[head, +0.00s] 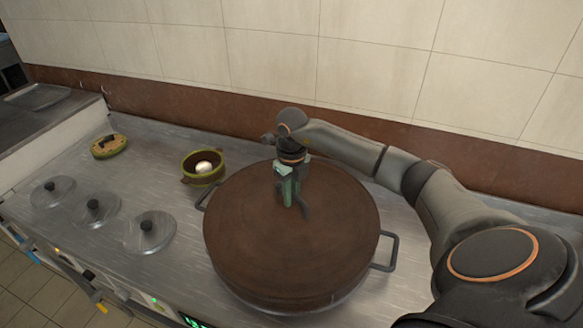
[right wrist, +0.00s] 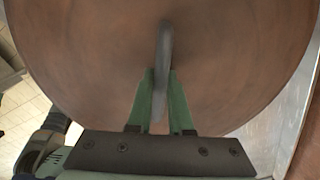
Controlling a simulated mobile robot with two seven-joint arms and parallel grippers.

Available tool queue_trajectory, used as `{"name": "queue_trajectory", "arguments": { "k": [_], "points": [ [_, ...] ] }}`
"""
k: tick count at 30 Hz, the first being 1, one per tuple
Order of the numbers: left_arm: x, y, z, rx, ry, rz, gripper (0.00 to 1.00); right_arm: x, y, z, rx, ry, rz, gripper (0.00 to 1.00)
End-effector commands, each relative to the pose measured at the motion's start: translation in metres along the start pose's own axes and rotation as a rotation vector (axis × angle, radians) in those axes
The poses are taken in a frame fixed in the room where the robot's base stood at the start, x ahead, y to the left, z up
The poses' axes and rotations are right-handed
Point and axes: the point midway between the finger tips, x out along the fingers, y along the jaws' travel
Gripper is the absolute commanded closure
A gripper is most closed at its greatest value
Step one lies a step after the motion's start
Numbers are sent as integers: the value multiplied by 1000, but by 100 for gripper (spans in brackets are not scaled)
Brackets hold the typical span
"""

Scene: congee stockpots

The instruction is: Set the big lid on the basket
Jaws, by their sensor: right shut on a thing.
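The big lid (head: 290,245) is a wide, round, brown disc with a dark bar handle (head: 303,207). It lies level over the basket (head: 330,302), a wide round metal vessel with a loop handle on each side. The lid hides the basket's inside, and only a strip of its side shows below the lid's edge. I cannot tell whether the lid touches the rim. My right gripper (head: 289,190) is shut on the lid's handle. In the right wrist view the handle (right wrist: 165,60) stands between the green fingers (right wrist: 160,100) above the brown lid. My left gripper is not in view.
A small green pot (head: 203,168) holding a white round thing stands left of the basket. A small green-rimmed brown lid (head: 109,146) lies farther left. Several grey round covers (head: 150,232) with black knobs sit at the front left. The tiled wall (head: 280,50) rises behind.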

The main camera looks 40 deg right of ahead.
Motion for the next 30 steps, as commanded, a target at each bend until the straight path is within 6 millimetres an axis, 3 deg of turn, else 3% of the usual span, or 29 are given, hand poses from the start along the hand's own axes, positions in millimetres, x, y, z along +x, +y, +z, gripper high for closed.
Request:
{"name": "queue_trajectory", "arguments": {
  "k": [7,8,11,19,30],
  "points": [
    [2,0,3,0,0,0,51,4,0,1,0,-3,1,100],
    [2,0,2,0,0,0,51,4,0,1,0,-3,1,80],
    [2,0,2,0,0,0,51,3,0,1,0,-3,1,69],
    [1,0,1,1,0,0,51,4,0,-1,0,3,0,69],
    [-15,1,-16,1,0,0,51,-27,0,0,0,1,-1,69]
  ]
}}
